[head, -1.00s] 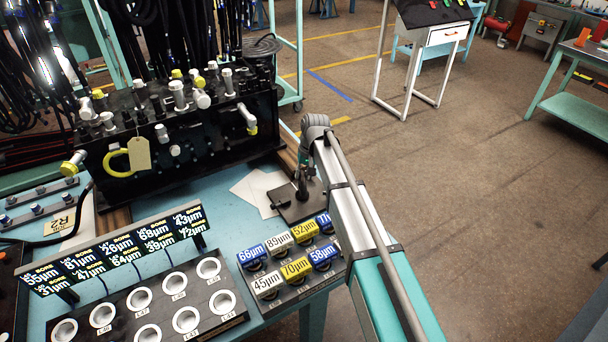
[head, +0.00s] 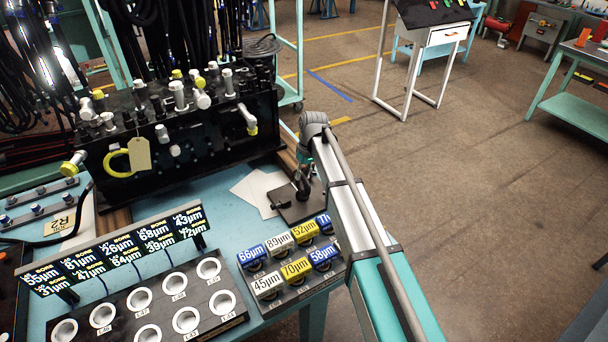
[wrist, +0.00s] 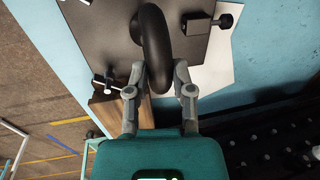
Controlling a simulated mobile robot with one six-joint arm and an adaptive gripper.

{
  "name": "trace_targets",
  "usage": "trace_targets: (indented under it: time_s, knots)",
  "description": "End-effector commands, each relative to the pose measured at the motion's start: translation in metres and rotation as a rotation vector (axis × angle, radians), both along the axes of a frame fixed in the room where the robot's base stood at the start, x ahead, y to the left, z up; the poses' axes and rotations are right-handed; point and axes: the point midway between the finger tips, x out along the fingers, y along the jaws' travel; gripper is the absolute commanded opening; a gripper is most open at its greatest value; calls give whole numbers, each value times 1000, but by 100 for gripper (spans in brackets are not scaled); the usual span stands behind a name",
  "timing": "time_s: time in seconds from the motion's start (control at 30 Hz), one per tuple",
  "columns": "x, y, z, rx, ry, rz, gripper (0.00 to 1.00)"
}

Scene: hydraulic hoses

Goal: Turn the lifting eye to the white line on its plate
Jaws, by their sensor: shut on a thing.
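The lifting eye (wrist: 154,45) is a thick dark ring standing on its dark grey plate (wrist: 100,35) in the wrist view. My gripper (wrist: 160,80) has its two fingers on either side of the ring's near part and is shut on it. In the head view, the plate (head: 297,210) lies at the table's far right corner, with my gripper (head: 303,182) above it and my arm partly in front. The eye itself is small and mostly hidden in the head view.
Small dark clamps, one at the right (wrist: 205,25) and one at the left (wrist: 108,82), sit at the plate's edges. White sheets (head: 255,190) lie beside the plate. A black manifold block (head: 190,150) stands behind left. Labelled ring blocks (head: 290,262) stand in front.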

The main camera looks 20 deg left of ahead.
Motion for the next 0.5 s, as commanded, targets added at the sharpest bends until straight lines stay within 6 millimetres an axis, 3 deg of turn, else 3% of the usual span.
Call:
trace_targets:
  time_s: [0.07, 0.1, 0.27, 0.5]
  knots:
    - [0, 1, 0, 1, 0, 0, 0]
    - [0, 1, 0, 1, 0, 0, 33]
    - [0, 1, 0, 1, 0, -1, 62]
    - [0, 0, 0, 1, 0, -2, 65]
